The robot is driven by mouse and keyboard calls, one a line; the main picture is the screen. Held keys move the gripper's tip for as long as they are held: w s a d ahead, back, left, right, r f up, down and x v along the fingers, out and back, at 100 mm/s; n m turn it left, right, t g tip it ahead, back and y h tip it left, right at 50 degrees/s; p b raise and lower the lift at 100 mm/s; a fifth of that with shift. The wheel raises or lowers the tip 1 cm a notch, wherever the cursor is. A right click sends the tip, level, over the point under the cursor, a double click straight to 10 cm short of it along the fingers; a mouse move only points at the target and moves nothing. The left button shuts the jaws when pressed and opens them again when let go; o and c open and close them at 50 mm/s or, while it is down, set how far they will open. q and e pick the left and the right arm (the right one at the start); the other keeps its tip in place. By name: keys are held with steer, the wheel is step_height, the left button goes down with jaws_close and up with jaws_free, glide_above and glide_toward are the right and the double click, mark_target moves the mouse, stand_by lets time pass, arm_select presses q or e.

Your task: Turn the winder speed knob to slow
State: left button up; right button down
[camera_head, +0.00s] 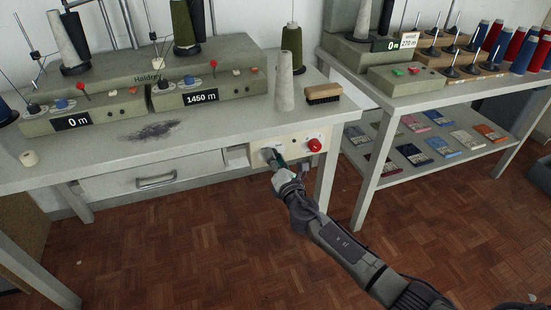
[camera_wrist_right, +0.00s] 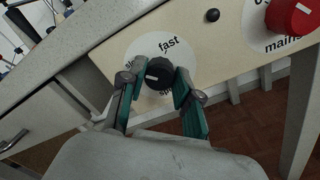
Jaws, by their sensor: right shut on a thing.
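The winder speed knob (camera_wrist_right: 158,73) is black and round, on a white disc on a cream panel. The word "fast" stands above it; lettering at its left and below is partly covered by the fingers and knob. A small pale mark on the knob lies toward its left side. My right gripper (camera_wrist_right: 159,80) has its teal-padded fingers on both sides of the knob and is shut on it. In the head view my right gripper (camera_head: 273,161) reaches the panel (camera_head: 295,140) at the table front and hides most of the knob. My left gripper is not in view.
A red mains knob (camera_head: 314,145) sits right of the speed knob, with a small black button (camera_wrist_right: 212,15) between them. A drawer (camera_head: 155,180) is to the left. A grey cone (camera_head: 284,85) and a brush (camera_head: 322,94) stand on the table above. The floor in front is clear.

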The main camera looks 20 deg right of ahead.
steer(key=shift+f, duration=0.1)
stand_by(0.3)
steer(key=c, duration=0.9)
jaws_free()
steer(key=shift+o, duration=0.5)
steer(key=s, duration=1.2)
steer(key=shift+d, duration=0.25)
steer(key=shift+f, duration=0.2)
